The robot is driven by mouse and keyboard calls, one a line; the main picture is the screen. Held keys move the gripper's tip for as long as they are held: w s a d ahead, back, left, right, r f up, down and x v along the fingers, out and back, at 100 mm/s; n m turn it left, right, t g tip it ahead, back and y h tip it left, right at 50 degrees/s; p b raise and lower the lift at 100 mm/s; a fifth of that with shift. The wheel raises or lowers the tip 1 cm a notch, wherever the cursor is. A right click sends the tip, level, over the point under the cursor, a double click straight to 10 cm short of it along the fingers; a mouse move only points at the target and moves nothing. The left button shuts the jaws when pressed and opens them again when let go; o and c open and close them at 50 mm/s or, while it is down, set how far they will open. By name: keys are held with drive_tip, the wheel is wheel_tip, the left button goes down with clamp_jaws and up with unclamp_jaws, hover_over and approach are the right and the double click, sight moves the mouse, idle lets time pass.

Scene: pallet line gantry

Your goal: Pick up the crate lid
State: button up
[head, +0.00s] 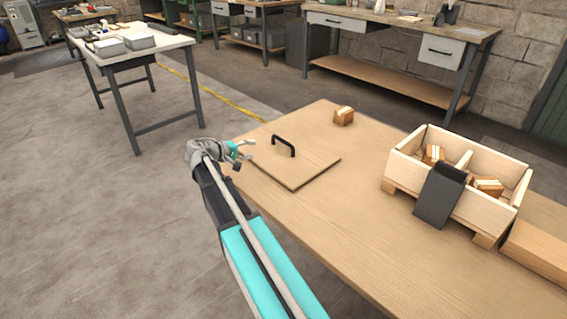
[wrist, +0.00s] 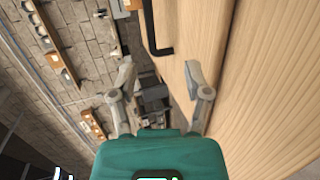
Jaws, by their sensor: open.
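The crate lid (head: 297,168) is a flat square wooden board lying on the wooden table, near its left corner. A black bar handle (head: 283,146) stands up from it. In the wrist view the handle (wrist: 150,30) shows at the top, beyond the fingertips, beside pale wood. My gripper (head: 243,152) is at the left of the lid, close to its edge and apart from the handle. In the wrist view my gripper (wrist: 158,72) has its two fingers spread with nothing between them. How high it is relative to the lid is hard to tell.
A wooden crate (head: 402,166) with two compartments holding small boxes stands at the right, a dark panel (head: 440,194) leaning at its front. The table (head: 330,230) is clear in front. Workbenches stand farther back.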

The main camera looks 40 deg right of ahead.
sight(282, 142)
drive_tip(key=shift+w+d+f+h+b, duration=0.2)
drive_tip(key=shift+w+d+h+b, duration=0.35)
drive_tip(key=shift+d, duration=0.2)
drive_tip(key=shift+w+d+r, duration=0.15)
drive_tip(key=shift+d+r, duration=0.05)
drive_tip(key=shift+r, duration=0.05)
drive_tip(key=shift+b+x, duration=0.85)
drive_tip(key=shift+x, duration=3.45)
drive_tip(key=shift+s+b+x, duration=0.2)
drive_tip(key=shift+b+x, duration=0.45)
drive_tip(key=shift+x, duration=1.95)
clamp_jaws()
